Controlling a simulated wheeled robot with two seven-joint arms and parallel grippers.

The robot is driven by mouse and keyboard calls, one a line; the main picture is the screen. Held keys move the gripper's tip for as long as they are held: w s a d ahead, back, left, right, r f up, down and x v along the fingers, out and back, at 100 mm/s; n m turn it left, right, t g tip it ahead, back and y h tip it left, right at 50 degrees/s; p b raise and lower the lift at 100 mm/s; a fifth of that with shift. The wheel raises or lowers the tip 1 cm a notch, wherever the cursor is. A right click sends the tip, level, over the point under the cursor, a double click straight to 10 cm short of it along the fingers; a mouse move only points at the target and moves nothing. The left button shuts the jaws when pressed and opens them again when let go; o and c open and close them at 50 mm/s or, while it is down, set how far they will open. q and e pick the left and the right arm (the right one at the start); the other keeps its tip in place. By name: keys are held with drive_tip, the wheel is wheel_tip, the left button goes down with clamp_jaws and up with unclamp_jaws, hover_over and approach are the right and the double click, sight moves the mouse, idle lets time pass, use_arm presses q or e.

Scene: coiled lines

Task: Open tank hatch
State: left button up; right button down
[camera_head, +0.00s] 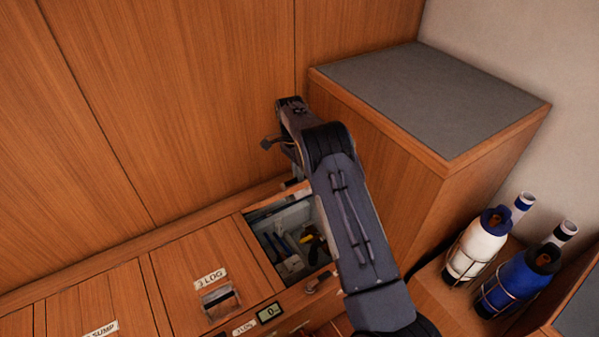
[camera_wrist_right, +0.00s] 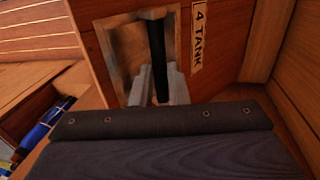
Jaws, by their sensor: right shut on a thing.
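The tank hatch (camera_wrist_right: 228,62) is a wooden panel with a "4 TANK" label (camera_wrist_right: 200,34) and a recessed metal pull. In the right wrist view my right gripper (camera_wrist_right: 158,92) is shut on the dark bar of the pull (camera_wrist_right: 157,52). In the head view my right arm comes from the lower right over the open compartment (camera_head: 266,264), where blue and yellow items lie inside. The hatch looks raised off this opening; the arm hides most of it and the gripper's fingertips. My left gripper is not in view.
A closed hatch (camera_head: 190,270) with a metal pull lies left of the opening. A small display (camera_head: 269,312) is on the front edge. A grey-topped wooden cabinet (camera_head: 430,90) stands right. White (camera_head: 476,250) and blue (camera_head: 515,280) bottles stand in wire racks at lower right.

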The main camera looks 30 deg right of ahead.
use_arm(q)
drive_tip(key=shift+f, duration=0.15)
use_arm(e)
drive_tip(key=shift+w+a+f, duration=0.15)
drive_tip(key=shift+a+f, duration=0.05)
drive_tip(key=shift+f, duration=0.4)
drive_tip(key=c, duration=1.7)
unclamp_jaws()
drive_tip(key=shift+w, duration=0.1)
drive_tip(key=o, duration=0.3)
drive_tip(key=shift+w+f, duration=0.2)
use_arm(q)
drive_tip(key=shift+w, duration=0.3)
use_arm(e)
drive_tip(key=shift+r, duration=0.1)
